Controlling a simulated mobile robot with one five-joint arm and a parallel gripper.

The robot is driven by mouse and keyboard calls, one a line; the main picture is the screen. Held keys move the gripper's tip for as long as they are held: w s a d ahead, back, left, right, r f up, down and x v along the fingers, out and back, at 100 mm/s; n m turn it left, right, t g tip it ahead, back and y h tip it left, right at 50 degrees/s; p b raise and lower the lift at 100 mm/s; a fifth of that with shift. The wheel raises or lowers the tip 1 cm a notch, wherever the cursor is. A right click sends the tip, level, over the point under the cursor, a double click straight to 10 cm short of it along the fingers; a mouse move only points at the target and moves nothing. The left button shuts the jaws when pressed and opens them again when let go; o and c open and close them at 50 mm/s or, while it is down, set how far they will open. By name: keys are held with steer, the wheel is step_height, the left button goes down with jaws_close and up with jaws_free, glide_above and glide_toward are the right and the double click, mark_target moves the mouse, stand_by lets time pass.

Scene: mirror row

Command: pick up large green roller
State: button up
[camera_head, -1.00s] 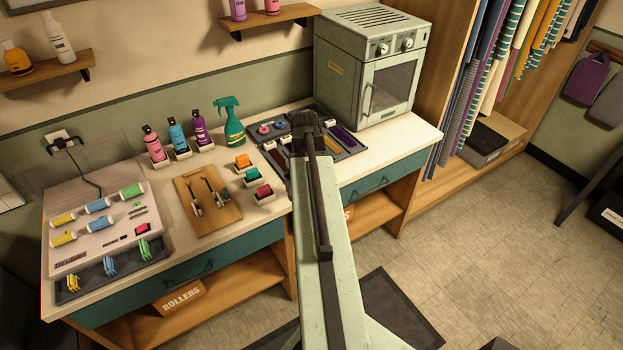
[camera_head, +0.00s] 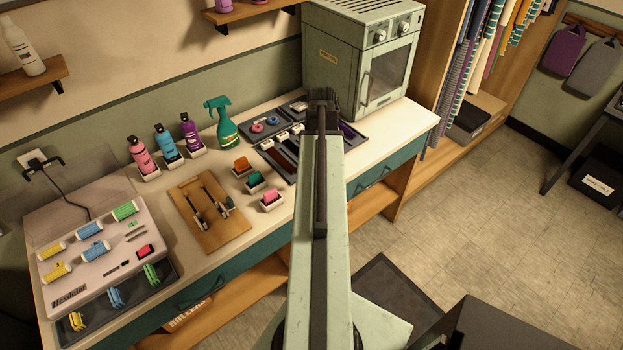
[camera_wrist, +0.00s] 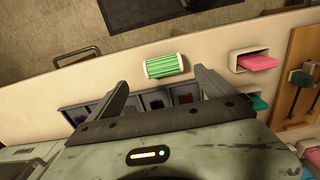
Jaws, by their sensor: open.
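A green ribbed roller with white ends (camera_wrist: 165,66) lies on the cream counter (camera_wrist: 210,50) near its front edge in the wrist view. My gripper (camera_wrist: 161,77) is open and empty, its two fingers spread either side of the roller's line, with the roller just beyond the fingertips. In the head view my gripper (camera_head: 322,98) is seen from behind over the counter, and my arm hides the spot where this roller lies. Another green roller (camera_head: 124,211) sits on the heated roller set (camera_head: 85,265) at the left.
A compartment tray (camera_head: 283,160) lies beyond my arm, and a pale green cabinet (camera_head: 335,60) stands behind it. Pink (camera_head: 271,196), teal and orange pieces sit in small holders left of my arm. A drawer handle (camera_wrist: 78,55) sticks out below the counter edge.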

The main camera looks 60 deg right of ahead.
steer(key=f+b, duration=0.2)
steer(key=shift+w+a+f, duration=0.1)
steer(key=shift+w+f, duration=0.2)
steer(key=shift+f, duration=0.05)
step_height(320, 180, down, 5)
steer(key=b, duration=0.5)
steer(key=shift+s+a+f, duration=0.1)
steer(key=shift+a, duration=0.05)
steer(key=shift+r, duration=0.2)
steer(key=c, duration=1.5)
